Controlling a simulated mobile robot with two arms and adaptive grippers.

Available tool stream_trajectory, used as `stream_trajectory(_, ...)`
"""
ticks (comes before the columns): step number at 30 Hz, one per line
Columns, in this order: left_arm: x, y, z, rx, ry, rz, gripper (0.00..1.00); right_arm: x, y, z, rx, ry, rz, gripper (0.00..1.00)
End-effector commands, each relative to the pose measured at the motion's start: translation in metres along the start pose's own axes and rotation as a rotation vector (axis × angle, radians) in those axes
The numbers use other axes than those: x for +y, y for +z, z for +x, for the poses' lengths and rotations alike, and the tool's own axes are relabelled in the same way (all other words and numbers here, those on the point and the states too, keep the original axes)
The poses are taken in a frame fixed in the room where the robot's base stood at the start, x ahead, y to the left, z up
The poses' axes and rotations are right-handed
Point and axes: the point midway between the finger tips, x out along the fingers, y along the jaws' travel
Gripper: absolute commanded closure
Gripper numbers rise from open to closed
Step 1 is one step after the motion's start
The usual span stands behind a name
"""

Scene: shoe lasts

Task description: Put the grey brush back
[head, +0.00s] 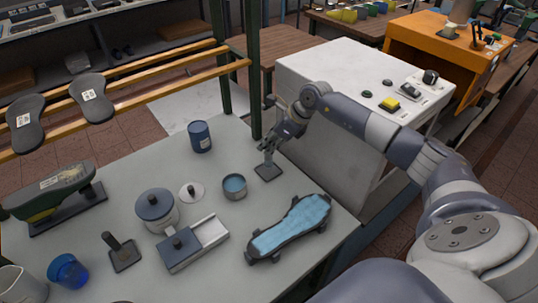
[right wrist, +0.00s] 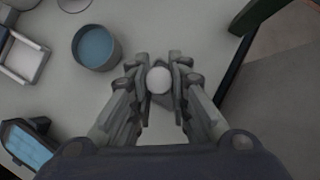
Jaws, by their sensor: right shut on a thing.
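My right gripper (head: 276,140) is over the right back part of the grey table. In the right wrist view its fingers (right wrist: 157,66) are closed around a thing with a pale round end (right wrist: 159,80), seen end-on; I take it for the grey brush. A small grey stand with a square base (head: 268,171) is directly below the gripper in the head view. The fingers hide much of the held thing, and I cannot tell whether it touches the stand. My left gripper is not in view.
A blue-filled tin (head: 234,187) is left of the stand. A blue can (head: 200,137) stands farther back. A blue-topped shoe-shaped piece (head: 290,224) lies in front. A green post (head: 254,75) rises at the table's back edge, with a white cabinet (head: 340,85) behind.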

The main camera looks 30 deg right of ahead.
Motion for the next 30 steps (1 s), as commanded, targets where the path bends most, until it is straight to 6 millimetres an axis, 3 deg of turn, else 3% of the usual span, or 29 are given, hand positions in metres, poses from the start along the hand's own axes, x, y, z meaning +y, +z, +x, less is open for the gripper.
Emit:
stream_trajectory(5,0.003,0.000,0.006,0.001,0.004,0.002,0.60,-0.006,0.000,0.005,0.000,0.003,0.000,1.00)
stream_trajectory(12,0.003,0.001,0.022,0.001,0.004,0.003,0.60,-0.005,-0.017,0.032,-0.001,0.003,0.000,1.00)
stream_trajectory(23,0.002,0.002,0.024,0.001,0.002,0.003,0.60,-0.006,-0.019,0.034,0.000,0.001,0.000,1.00)
stream_trajectory(24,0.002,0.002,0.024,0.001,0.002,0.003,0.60,-0.006,-0.019,0.035,0.000,0.001,0.000,0.81)
stream_trajectory(26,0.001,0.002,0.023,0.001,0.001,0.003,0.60,-0.006,-0.018,0.033,0.000,0.001,0.000,0.67)
stream_trajectory(27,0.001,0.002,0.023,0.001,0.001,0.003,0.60,-0.006,-0.018,0.034,0.000,0.001,0.000,0.63)
stream_trajectory(30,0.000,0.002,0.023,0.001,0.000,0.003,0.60,-0.006,-0.018,0.034,0.000,0.001,0.000,0.63)
